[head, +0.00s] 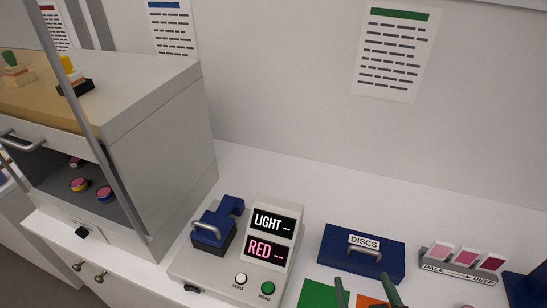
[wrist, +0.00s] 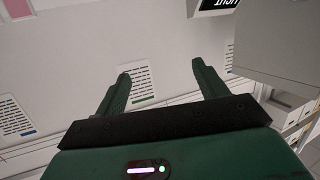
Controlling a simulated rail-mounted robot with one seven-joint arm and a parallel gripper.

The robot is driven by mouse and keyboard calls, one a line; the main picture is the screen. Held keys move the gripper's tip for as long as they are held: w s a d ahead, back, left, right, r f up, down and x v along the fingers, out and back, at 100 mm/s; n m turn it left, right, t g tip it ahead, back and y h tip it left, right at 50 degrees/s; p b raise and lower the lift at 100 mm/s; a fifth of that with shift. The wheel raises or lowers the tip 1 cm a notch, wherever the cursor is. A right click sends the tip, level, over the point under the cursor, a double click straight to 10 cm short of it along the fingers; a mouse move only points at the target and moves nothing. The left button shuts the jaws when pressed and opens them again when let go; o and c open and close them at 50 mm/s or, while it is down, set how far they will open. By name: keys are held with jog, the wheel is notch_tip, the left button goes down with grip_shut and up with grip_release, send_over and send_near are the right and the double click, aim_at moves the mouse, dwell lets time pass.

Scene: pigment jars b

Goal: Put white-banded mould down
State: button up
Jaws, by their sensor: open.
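My gripper (head: 366,288) shows at the bottom edge of the head view, with two green fingers apart. In the wrist view my gripper (wrist: 162,72) is open, with nothing between its fingers. I cannot make out a white-banded mould for certain in either view. Inside the grey cabinet sit small pink-topped round pieces: a yellow-banded one (head: 80,185), a blue-banded one (head: 104,194) and one farther back (head: 76,163) whose band is too small to tell. My gripper is far to the right of them, over the counter front.
A meter (head: 232,250) reading LIGHT and RED stands mid-counter. Right of it are a blue DISCS box (head: 345,262), a PALE–DEEP sample rack (head: 460,262), a green pad (head: 318,294) and an orange pad (head: 368,301). The back counter (head: 300,190) is clear.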

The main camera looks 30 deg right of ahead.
jog(key=w+a+r+n+t+y, duration=0.1)
jog(key=w+a+r+t, duration=0.1)
jog(key=w+a+r, duration=0.3)
jog(key=w+a+r+n+t, duration=0.1)
jog(key=a+r, duration=0.2)
jog(key=r, duration=0.4)
jog(key=w+a+r+n+t+y, duration=0.1)
jog(key=w+a+r+t, duration=0.15)
jog(key=r, duration=0.35)
jog(key=s+a+r+n+t+y, duration=0.25)
jog(key=a+r+t+y, duration=0.3)
jog(key=a+r, duration=1.45)
notch_tip(320, 180, up, 24)
jog(key=d+p, duration=0.1)
jog(key=p, duration=2.2)
jog(key=shift+s+m, duration=0.25)
jog(key=shift+m, duration=0.2)
jog(key=shift+d, duration=0.1)
